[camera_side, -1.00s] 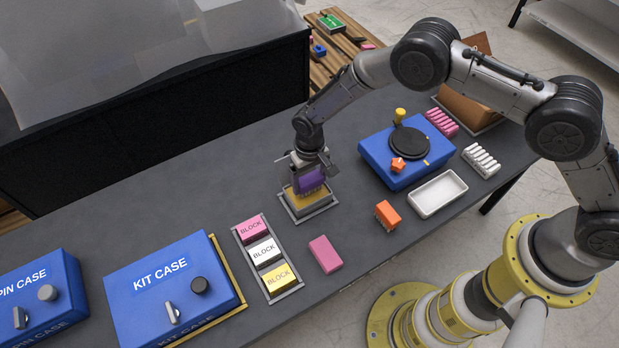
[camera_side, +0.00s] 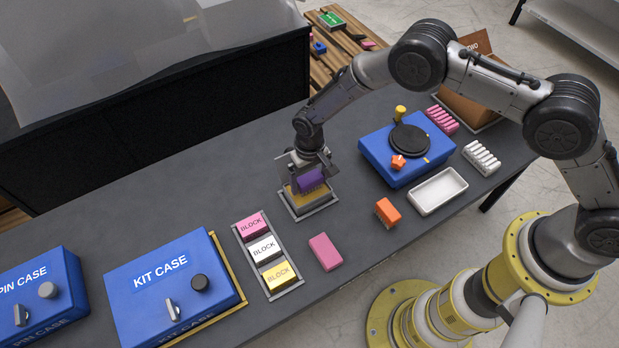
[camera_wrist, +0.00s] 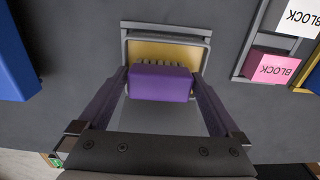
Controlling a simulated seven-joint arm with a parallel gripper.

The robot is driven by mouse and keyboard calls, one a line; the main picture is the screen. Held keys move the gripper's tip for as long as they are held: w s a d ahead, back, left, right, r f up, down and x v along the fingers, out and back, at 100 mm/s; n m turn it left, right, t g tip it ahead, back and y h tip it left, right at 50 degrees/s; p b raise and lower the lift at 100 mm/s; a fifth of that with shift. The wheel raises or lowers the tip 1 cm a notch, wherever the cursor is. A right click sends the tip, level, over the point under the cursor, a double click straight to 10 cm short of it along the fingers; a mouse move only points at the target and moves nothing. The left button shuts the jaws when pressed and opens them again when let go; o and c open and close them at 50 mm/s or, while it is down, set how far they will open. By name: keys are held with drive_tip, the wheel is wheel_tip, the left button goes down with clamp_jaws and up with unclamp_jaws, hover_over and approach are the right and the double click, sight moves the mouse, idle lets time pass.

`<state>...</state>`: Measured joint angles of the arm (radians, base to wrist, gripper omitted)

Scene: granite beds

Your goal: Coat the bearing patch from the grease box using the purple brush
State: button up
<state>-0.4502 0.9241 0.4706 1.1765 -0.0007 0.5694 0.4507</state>
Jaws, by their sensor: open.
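The purple brush (camera_side: 311,179) stands bristles-down at a grey-rimmed tray with a yellow inside (camera_side: 326,201). In the wrist view the brush (camera_wrist: 160,83) has dark bristles along its far edge, against the yellow area of the tray (camera_wrist: 165,50). My gripper (camera_side: 309,184) is open over the brush, its fingers on either side with small gaps in the wrist view (camera_wrist: 161,86). Whether the bristles carry grease is hidden. I cannot tell for certain whether this tray is the grease box, nor which surface is the bearing patch.
An orange brush (camera_side: 388,213), a pink block (camera_side: 325,252) and a white tray (camera_side: 437,191) lie nearby. A rack of labelled blocks (camera_side: 290,290) is front left. A blue box with a black disc (camera_side: 378,166) stands right. A blue kit case (camera_side: 150,300) is left. Bare table lies left of the tray.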

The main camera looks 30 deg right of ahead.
sight(310, 178)
drive_tip(key=shift+r, duration=0.1)
idle(0.6)
drive_tip(key=c, duration=1.1)
drive_tip(key=shift+c, duration=0.6)
drive_tip(key=shift+r, duration=3.45)
